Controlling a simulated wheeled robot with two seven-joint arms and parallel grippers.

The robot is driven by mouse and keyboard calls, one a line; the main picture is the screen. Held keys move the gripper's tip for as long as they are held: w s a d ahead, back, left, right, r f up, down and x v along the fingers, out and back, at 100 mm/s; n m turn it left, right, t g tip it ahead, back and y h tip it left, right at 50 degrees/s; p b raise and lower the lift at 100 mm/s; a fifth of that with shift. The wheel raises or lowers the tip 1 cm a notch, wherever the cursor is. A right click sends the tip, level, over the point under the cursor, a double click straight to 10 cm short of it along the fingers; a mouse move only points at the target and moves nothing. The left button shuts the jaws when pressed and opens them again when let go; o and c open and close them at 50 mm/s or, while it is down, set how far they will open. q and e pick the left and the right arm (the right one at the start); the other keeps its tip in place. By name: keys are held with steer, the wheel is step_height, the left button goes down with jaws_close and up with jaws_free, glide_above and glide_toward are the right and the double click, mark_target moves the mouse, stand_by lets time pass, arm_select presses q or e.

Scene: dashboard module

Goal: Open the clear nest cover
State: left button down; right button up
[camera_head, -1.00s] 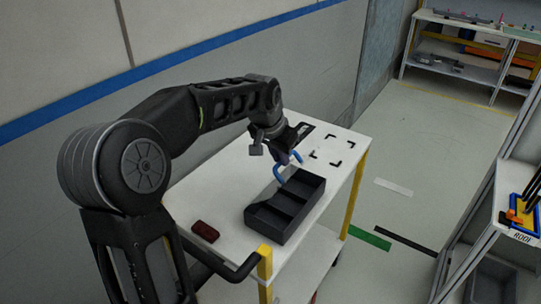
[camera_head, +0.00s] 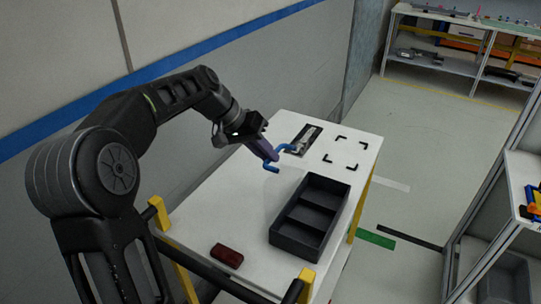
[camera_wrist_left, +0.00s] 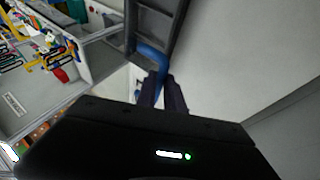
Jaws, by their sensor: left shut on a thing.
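My left gripper (camera_head: 263,150) is shut on a blue C-shaped handle (camera_head: 272,170) above the white cart top. The handle also shows in the left wrist view (camera_wrist_left: 151,57), running up from between the dark fingers (camera_wrist_left: 163,93). The clear panel of the cover is too faint to make out. A dark nest plate (camera_head: 294,144) with a grey metal part (camera_head: 306,138) in it lies on the cart to the right of the gripper. My right gripper is not in view.
A black divided tray (camera_head: 276,237) stands on the white cart top (camera_head: 205,215), with a dark red block (camera_head: 227,256) to its left. Black corner marks (camera_head: 345,152) frame a bare spot right of the nest. A grey wall stands close behind the cart.

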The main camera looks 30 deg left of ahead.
arm_select(q)
steer(key=shift+s+f, duration=0.15)
steer(key=shift+f, duration=0.25)
steer(key=c, duration=1.5)
jaws_free()
steer(key=shift+r, duration=0.2)
steer(key=shift+o, duration=0.2)
steer(key=shift+r, duration=0.1)
steer(key=v, duration=0.7)
steer(key=shift+a+r+b, duration=0.25)
steer(key=shift+b, duration=0.05)
